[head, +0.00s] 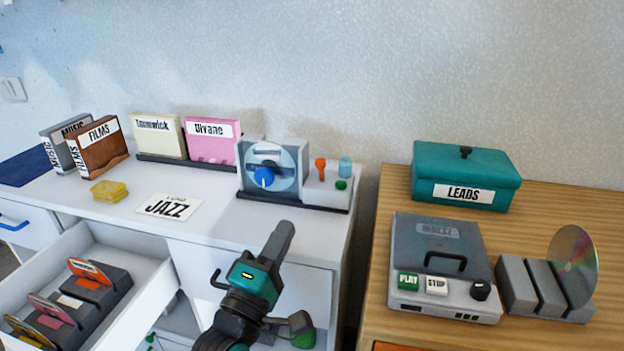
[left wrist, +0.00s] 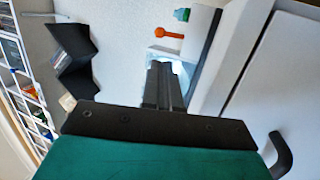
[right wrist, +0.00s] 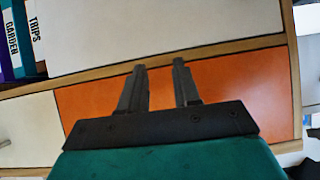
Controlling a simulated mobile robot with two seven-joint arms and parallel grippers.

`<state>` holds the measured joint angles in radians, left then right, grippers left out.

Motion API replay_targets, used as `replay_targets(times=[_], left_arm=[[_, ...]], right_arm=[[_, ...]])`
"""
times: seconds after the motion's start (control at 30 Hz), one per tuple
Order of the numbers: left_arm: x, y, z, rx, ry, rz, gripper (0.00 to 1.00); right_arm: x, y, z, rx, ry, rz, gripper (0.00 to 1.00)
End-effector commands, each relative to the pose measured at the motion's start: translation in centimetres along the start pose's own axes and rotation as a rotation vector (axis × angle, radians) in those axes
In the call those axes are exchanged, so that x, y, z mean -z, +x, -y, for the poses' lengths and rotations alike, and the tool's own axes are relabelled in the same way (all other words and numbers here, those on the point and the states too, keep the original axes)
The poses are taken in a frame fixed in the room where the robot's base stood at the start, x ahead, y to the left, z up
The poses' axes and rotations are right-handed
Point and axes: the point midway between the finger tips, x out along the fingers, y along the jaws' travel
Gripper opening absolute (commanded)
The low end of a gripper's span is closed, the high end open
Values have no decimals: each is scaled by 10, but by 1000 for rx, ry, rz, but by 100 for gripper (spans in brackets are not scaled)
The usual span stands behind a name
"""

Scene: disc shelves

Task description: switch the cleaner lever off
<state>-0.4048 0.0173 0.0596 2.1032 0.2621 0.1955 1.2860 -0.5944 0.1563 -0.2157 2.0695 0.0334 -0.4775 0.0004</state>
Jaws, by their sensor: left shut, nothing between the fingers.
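The cleaner (head: 270,192) stands at the right end of the white cabinet top, with a disc and a blue knob (head: 264,176) on its front. An orange lever (head: 320,165) stands upright on its right part, and also shows in the left wrist view (left wrist: 170,35). My left gripper (head: 284,230) is shut and empty, in front of and below the cleaner, apart from the lever. It shows in the left wrist view (left wrist: 160,72), its fingers together. My right gripper (right wrist: 158,68) is open and empty, in front of an orange drawer front.
A JAZZ card (head: 169,207) lies left of the cleaner. An open drawer (head: 150,283) juts out at lower left. A disc player (head: 440,265) stands on the wooden cabinet at right.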

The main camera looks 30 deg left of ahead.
Motion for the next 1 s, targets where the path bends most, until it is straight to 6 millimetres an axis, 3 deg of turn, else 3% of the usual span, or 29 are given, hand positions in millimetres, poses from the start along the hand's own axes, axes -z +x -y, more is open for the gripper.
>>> replay_targets(times=[0.6, 0.8, 1.0], left_arm=[[0, 107, 0, -2, 0, -1, 0], [0, 125, 0, 0, 0, 0, 0], [0, 130, 0, 1, 1, 0, 0]], right_arm=[[-3, 3, 1, -2, 8, -2, 32], [-4, 4, 0, -2, 8, -2, 32], [-4, 4, 0, -2, 8, -2, 32]])
